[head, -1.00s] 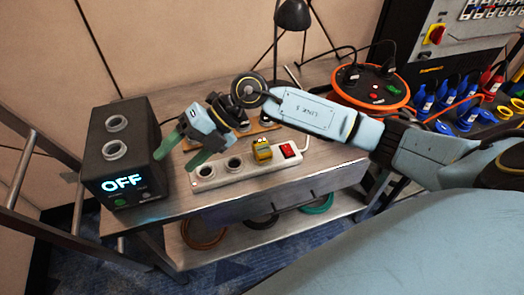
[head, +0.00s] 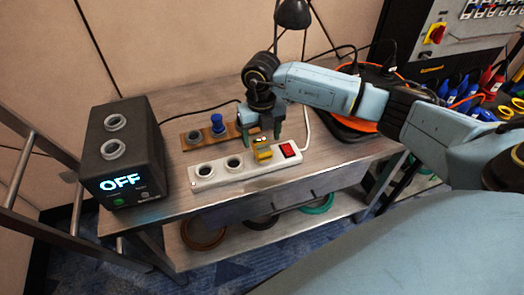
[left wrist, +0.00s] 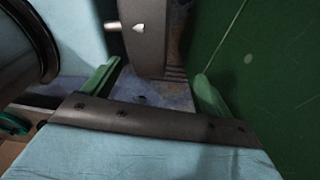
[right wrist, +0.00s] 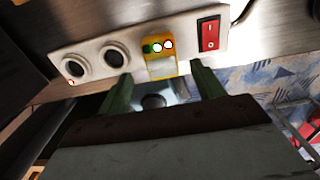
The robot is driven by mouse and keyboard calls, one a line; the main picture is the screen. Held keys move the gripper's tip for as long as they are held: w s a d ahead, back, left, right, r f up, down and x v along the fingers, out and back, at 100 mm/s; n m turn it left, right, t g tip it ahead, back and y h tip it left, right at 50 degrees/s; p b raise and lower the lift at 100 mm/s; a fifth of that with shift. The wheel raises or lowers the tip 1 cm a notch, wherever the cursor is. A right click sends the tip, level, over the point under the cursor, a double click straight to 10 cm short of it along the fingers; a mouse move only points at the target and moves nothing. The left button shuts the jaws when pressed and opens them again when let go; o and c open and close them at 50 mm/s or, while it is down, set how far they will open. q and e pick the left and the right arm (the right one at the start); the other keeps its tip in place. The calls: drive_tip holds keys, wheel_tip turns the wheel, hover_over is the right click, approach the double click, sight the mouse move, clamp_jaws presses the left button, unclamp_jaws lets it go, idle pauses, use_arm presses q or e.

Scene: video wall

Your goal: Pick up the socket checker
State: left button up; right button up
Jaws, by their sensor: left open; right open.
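The socket checker is a small yellow block (head: 262,150) plugged into the white power strip (head: 213,178), beside the red switch. In the right wrist view the checker (right wrist: 159,62) shows a green and two pale round lights, and sits ahead of and between the fingers. My right gripper (head: 262,132) is open and points down, just behind and above the checker. Its green fingers also show in the right wrist view (right wrist: 163,88), with nothing held. My left gripper (left wrist: 157,90) is open and empty in the left wrist view, and out of the head view.
A black box (head: 125,150) reading OFF stands at the left of the table. A wooden board (head: 190,139) with a socket and a blue plug (head: 217,123) lies behind the strip. An orange-rimmed reel (head: 352,124) is partly hidden behind my right arm. A lamp (head: 292,15) stands at the back.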

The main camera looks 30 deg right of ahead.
sight(262, 146)
wheel_tip(262, 146, down, 6)
drive_tip(key=shift+w+d+r, duration=0.1)
drive_tip(key=shift+d+r, duration=0.05)
drive_tip(key=shift+r, duration=0.05)
use_arm(q)
drive_tip(key=shift+a+f, duration=0.25)
drive_tip(key=shift+a, duration=0.35)
use_arm(e)
drive_tip(key=shift+c, duration=0.5)
